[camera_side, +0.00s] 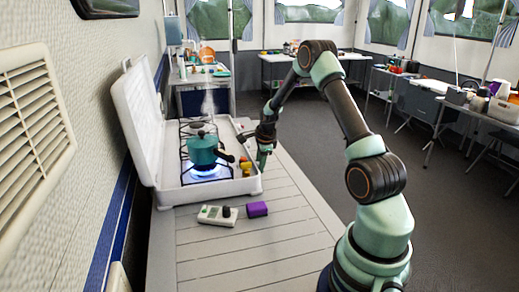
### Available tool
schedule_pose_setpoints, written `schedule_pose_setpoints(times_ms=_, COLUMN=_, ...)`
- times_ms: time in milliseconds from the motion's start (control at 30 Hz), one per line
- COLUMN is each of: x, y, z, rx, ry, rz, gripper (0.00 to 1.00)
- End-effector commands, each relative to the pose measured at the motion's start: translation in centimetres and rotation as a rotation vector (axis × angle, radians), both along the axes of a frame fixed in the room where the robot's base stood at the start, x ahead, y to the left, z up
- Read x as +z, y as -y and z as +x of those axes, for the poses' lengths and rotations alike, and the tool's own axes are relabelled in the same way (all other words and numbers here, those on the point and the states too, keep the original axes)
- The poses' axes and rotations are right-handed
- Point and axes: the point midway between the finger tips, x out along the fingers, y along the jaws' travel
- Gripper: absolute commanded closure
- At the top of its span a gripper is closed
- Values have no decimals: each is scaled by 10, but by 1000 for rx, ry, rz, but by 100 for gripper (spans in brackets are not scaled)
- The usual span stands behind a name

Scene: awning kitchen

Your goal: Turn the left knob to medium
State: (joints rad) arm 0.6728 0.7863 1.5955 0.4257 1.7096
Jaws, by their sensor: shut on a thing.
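The camping stove is an open white case (225,190) on a slatted table, with its lid (138,120) raised on the left. A teal pot (202,150) with a dark handle stands on the near burner, over a bright blue flame (208,172). My gripper (263,163) points down at the stove's right-hand front edge, shut on what appears to be the left knob. The knob is small and hidden by the fingers, so its setting cannot be read.
Small yellow and red items (245,166) sit at the stove's edge beside my gripper. The wall is close behind the lid.

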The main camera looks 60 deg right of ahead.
Motion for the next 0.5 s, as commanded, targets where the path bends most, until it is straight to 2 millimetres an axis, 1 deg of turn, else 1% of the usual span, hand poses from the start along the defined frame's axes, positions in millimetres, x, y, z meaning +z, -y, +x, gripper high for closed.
schedule_pose_setpoints(times_ms=33, x=0, y=-3, z=-1, rx=3, ry=23, rz=-18, gripper=100)
schedule_pose_setpoints(times_ms=200, x=-1, y=-4, z=-2, rx=8, ry=106, rz=-86, gripper=100)
schedule_pose_setpoints(times_ms=500, x=-3, y=-5, z=-2, rx=15, ry=198, rz=-164, gripper=100)
